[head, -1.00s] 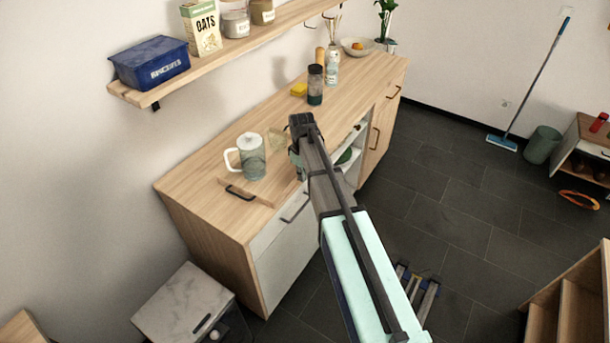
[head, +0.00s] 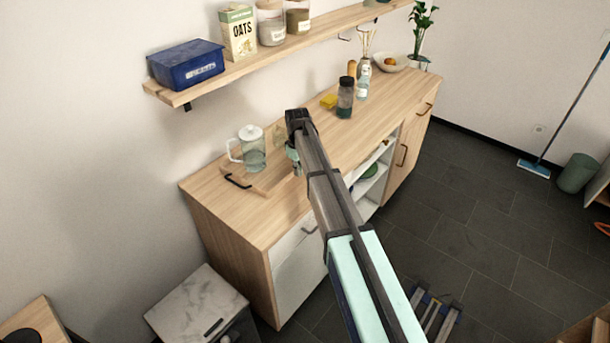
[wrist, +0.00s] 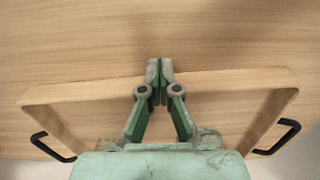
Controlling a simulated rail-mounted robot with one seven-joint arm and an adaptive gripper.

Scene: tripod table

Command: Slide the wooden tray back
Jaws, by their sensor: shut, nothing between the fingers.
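The wooden tray (head: 262,187) lies on the counter near its left end. A black handle (head: 238,181) shows at its left end; the wrist view shows both handles and the tray's long rim (wrist: 85,92). A clear jug with a white lid (head: 253,151) stands on the tray. My gripper (head: 297,118) is low at the tray's front side. In the wrist view its fingertips (wrist: 160,72) are together and empty, at the long rim, seemingly against its outer side. Contact is hard to judge. My gripper and arm hide part of the tray.
A glass item (head: 280,134) is partly hidden behind my gripper. A dark-bodied jar (head: 345,98), a yellow sponge (head: 328,102) and bottles stand further right on the counter (head: 225,215). A shelf (head: 235,70) hangs above with a blue box and jars.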

